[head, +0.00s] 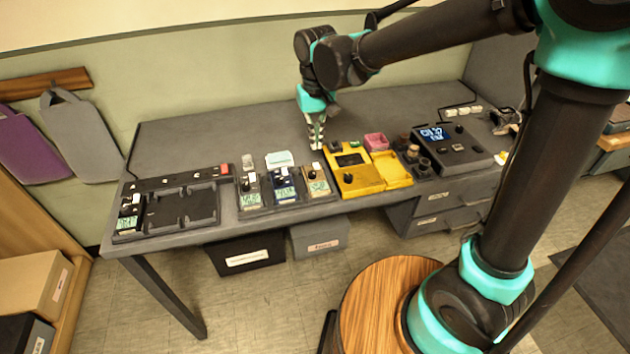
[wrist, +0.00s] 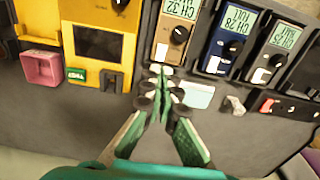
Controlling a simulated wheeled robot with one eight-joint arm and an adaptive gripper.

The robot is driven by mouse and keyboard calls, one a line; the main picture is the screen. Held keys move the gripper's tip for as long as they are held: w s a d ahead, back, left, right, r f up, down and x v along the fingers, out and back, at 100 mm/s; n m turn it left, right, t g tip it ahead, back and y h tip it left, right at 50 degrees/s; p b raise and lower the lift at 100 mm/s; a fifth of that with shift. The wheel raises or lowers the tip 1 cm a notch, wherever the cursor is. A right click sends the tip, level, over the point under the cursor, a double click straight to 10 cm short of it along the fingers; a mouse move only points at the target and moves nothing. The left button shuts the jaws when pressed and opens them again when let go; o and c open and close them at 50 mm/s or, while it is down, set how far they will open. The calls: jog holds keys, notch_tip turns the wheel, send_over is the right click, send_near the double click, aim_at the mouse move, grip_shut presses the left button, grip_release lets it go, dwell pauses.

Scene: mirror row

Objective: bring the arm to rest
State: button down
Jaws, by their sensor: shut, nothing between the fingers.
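My gripper (head: 316,143) is shut and empty, pointing down over the grey workbench (head: 240,128), behind the row of small handheld units. In the wrist view the fingertips (wrist: 160,85) meet just beside a tan unit (wrist: 174,35). A blue unit (wrist: 224,42) and a grey unit (wrist: 270,55) stand next to it, each with a display and a knob. Whether the fingertips touch the bench or the tan unit, I cannot tell. My arm reaches from the right across the bench.
A yellow device (head: 360,180) stands right of the gripper, with a pink box (head: 375,141) behind it. A dark console (head: 452,150) with a lit display is farther right. A black charging rack (head: 180,205) is at the left. The rear left of the bench is clear.

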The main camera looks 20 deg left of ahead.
jog(key=shift+r, duration=0.5)
jog(key=shift+m+t+y, duration=0.3)
jog(key=shift+m+t, duration=0.1)
jog(key=shift+m, duration=0.4)
jog(key=w+d, duration=0.1)
jog(key=d, duration=0.2)
jog(key=d+f, duration=0.1)
jog(key=d, duration=0.3)
jog(key=w+d+f, duration=0.1)
jog(key=d, duration=0.2)
jog(key=shift+w+d, duration=0.25)
jog(key=shift+w, duration=0.05)
jog(key=shift+m+t, duration=0.4)
jog(key=shift+m, duration=0.1)
jog(key=d, duration=0.2)
jog(key=d+f, duration=0.1)
jog(key=d, duration=0.2)
jog(key=d+f, duration=0.1)
jog(key=d, duration=0.1)
jog(key=shift+d, duration=0.4)
jog(key=s+d+f+m+t, duration=0.1)
jog(key=s+d+f, duration=0.2)
jog(key=d, duration=0.6)
jog(key=s+d+f+m+t, duration=0.1)
jog(key=s+d+f, duration=0.3)
jog(key=d, duration=0.5)
jog(key=shift+s+d+m+t, duration=0.3)
jog(key=shift+s+m, duration=0.3)
jog(key=shift+m, duration=0.1)
